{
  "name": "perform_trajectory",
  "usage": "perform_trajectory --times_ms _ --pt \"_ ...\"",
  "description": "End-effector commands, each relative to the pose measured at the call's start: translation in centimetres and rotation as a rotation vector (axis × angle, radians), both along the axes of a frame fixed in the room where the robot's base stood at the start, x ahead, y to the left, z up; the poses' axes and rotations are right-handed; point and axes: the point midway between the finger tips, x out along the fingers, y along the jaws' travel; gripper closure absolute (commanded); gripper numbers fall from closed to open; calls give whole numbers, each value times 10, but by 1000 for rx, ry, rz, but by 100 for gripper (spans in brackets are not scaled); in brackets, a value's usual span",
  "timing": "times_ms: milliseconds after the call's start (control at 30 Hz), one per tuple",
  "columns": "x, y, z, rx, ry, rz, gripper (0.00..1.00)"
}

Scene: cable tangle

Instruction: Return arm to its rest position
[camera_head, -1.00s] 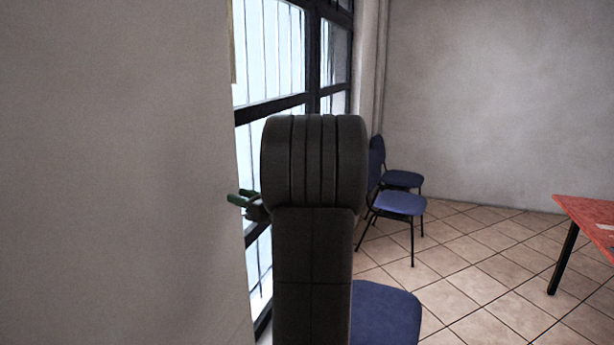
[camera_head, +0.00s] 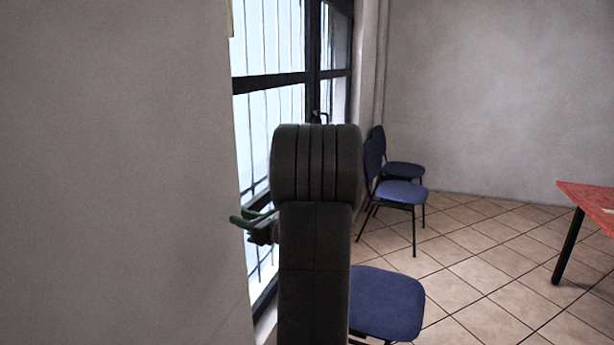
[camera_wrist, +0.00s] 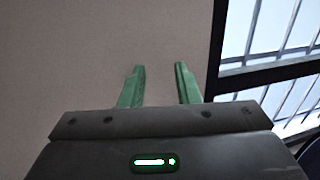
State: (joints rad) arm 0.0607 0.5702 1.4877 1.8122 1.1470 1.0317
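My gripper (camera_wrist: 160,70) shows in the wrist view with its two green fingers spread apart and nothing between them. Beyond the fingers is only plain wall. In the head view my gripper (camera_head: 252,217) sticks out to the left behind my dark arm, near the wall edge and the window. Most of the gripper's body is hidden by the arm there. My arm (camera_head: 315,230) stands raised in the middle of the head view.
A grey wall (camera_head: 115,170) fills the left side, close to my gripper. A barred window (camera_head: 268,130) lies behind the arm. Blue chairs (camera_head: 386,303) stand right of it, with others (camera_head: 402,192) farther back. A red table (camera_head: 590,200) is at the right edge. Tiled floor (camera_head: 470,270) between is clear.

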Motion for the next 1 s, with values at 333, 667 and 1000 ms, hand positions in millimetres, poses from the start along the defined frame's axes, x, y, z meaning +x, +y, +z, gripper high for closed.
perform_trajectory --times_ms 333,667,1000 --pt "0 0 -38 -1 1 0 71" --pt "0 0 -40 0 0 0 71" --pt "-3 -7 -47 -54 -7 -20 71"
